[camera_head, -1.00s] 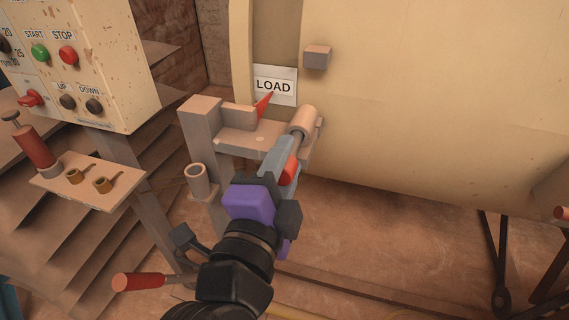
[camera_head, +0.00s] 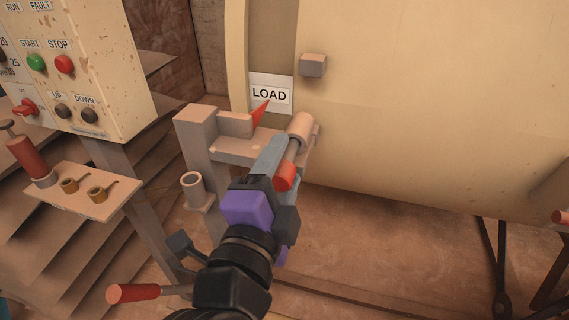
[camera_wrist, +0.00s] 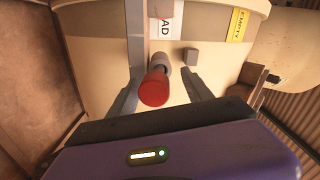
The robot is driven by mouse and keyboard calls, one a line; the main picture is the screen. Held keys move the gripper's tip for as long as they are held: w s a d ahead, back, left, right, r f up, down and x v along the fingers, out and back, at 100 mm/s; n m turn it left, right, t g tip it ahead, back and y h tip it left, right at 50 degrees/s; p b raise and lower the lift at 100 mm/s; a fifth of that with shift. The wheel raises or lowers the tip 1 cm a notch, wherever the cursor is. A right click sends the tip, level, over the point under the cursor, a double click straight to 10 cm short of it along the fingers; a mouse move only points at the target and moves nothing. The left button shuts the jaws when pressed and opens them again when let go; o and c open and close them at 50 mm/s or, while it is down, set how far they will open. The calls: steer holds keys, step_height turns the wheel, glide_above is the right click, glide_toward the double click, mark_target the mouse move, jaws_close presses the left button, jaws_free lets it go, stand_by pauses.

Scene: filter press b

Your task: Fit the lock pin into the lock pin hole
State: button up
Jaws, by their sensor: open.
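The lock pin, with a red handle (camera_head: 285,177) and a grey shaft (camera_head: 292,149), lies in line with the tan tube (camera_head: 302,127) at the end of the bracket. Its front end is inside the tube, which I take as the lock pin hole; how deep is hidden. My gripper (camera_head: 274,163) is open, with its fingers apart around the handle. In the wrist view the red handle (camera_wrist: 154,88) sits between the spread fingers of my gripper (camera_wrist: 160,85), with a visible gap on each side.
A tan bracket (camera_head: 240,150) carries a red pointer (camera_head: 259,112) below the LOAD label (camera_head: 269,96). The big cream drum (camera_head: 420,90) is just behind. An empty upright tube (camera_head: 192,188), a tool shelf (camera_head: 95,203), a control panel (camera_head: 75,70) and a red-handled lever (camera_head: 132,293) are left.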

steer(key=b+v, duration=0.1)
steer(key=v, duration=0.6)
steer(key=shift+s, duration=0.1)
steer(key=shift+c, duration=0.2)
